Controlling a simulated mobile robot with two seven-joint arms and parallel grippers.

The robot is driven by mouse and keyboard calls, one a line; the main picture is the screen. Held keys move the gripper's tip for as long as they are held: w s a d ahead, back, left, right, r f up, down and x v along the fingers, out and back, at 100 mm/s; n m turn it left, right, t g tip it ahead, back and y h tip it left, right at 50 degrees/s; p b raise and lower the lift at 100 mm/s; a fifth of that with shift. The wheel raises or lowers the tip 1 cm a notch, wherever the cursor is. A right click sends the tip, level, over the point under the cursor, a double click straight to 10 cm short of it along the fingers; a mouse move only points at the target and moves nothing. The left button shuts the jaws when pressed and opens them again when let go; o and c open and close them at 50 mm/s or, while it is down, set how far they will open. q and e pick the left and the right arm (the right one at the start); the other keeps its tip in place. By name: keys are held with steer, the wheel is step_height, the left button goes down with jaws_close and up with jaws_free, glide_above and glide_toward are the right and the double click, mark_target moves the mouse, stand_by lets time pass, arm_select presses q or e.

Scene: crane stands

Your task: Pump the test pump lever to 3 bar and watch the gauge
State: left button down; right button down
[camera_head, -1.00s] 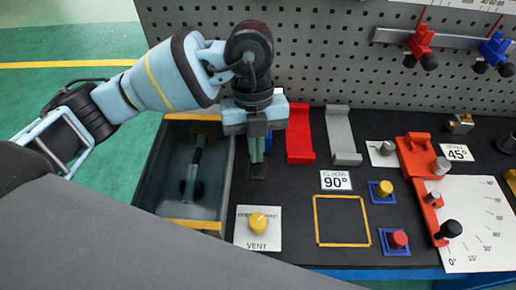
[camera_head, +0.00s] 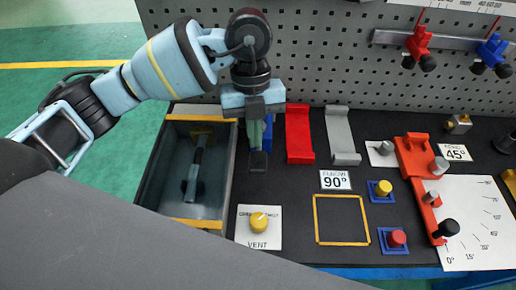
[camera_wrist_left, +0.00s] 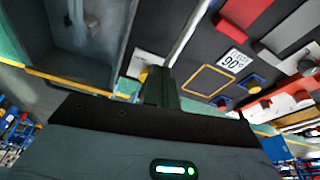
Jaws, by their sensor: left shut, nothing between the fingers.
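My left gripper (camera_head: 258,160) hangs over the dark bench top, just right of an open grey tank (camera_head: 230,185). Its fingers are together, with nothing seen between them; they also show in the left wrist view (camera_wrist_left: 160,88). A dark lever-like fitting (camera_head: 192,170) lies in the tank, apart from the gripper. A light rod (camera_wrist_left: 185,35) runs behind the fingertips in the left wrist view; I cannot tell if it is the pump lever. A yellow knob (camera_head: 258,222) sits on a plate marked VENT. I cannot make out a pressure gauge. My right gripper is not in view.
Red (camera_head: 299,135) and grey (camera_head: 342,137) holders stand right of the gripper. A yellow square outline (camera_head: 342,243), yellow (camera_head: 384,188) and red (camera_head: 397,238) buttons, and an angle fixture (camera_head: 415,157) lie farther right. A perforated panel (camera_head: 310,50) rises behind.

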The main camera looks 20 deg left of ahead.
arm_select(q)
steer(key=d+v, duration=0.1)
steer(key=v, duration=0.6)
steer(key=shift+a+r, duration=0.4)
steer(key=shift+a, duration=0.15)
stand_by(0.6)
